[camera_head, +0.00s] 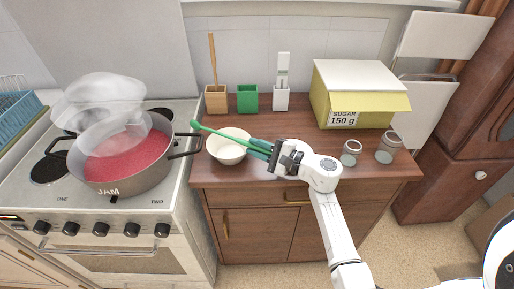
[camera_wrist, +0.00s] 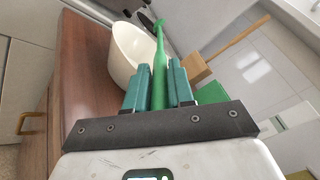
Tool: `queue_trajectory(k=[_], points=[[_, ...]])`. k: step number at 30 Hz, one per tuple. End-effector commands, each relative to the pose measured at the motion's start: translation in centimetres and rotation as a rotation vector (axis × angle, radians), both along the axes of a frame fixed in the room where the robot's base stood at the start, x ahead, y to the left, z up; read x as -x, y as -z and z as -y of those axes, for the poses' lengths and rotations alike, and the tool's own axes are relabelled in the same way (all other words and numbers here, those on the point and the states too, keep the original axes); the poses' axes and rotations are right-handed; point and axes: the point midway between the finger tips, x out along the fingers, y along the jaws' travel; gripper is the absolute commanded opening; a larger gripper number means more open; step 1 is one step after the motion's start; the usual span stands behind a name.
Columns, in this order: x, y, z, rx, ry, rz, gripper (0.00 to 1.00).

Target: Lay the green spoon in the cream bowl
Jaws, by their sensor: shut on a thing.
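The green spoon (camera_head: 222,134) is held by its handle in my gripper (camera_head: 260,149). Its head end points up and left, over the cream bowl (camera_head: 228,153) in the head view. My gripper is shut on the spoon, just right of the bowl. In the wrist view the spoon (camera_wrist: 160,62) runs away between the two teal fingers (camera_wrist: 158,88), with the bowl (camera_wrist: 128,55) close on its left. The bowl stands upright on the dresser top. Whether the spoon touches the bowl's rim I cannot tell.
A wooden box (camera_head: 216,99) with a stick, a green box (camera_head: 247,98) and a white holder (camera_head: 281,98) stand at the back. A yellow sugar box (camera_head: 352,92) and glass jars (camera_head: 351,153) are right. A jam pot (camera_head: 122,165) stands on the stove, left.

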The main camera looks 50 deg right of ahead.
Motion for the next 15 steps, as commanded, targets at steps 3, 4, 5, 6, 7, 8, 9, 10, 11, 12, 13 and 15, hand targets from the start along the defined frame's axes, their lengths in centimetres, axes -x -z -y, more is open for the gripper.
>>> queue_trajectory(k=[3, 4, 5, 6, 7, 8, 9, 10, 11, 12, 13, 15], points=[[-0.01, 0.22, 0.00, 0.001, -0.001, 0.001, 0.00], [-0.01, 0.27, 0.00, 0.001, -0.001, 0.001, 0.00], [-0.01, 0.30, 0.00, 0.001, -0.001, 0.001, 0.00], [-0.01, 0.35, 0.00, 0.001, 0.000, 0.000, 0.00], [-0.01, 0.40, 0.00, 0.001, 0.000, 0.000, 0.00], [-0.01, 0.44, 0.01, 0.001, 0.000, 0.000, 0.00], [-0.01, 0.49, 0.00, 0.001, -0.001, 0.001, 0.00], [-0.01, 0.53, 0.00, 0.001, -0.001, 0.001, 0.00], [-0.01, 0.57, 0.00, 0.001, -0.001, 0.001, 0.00], [-0.01, 0.63, 0.00, 0.001, -0.001, 0.001, 0.00], [-0.01, 0.67, 0.00, 0.001, -0.001, 0.001, 0.00], [-0.01, 0.76, 0.00, 0.001, -0.001, 0.001, 0.00]])
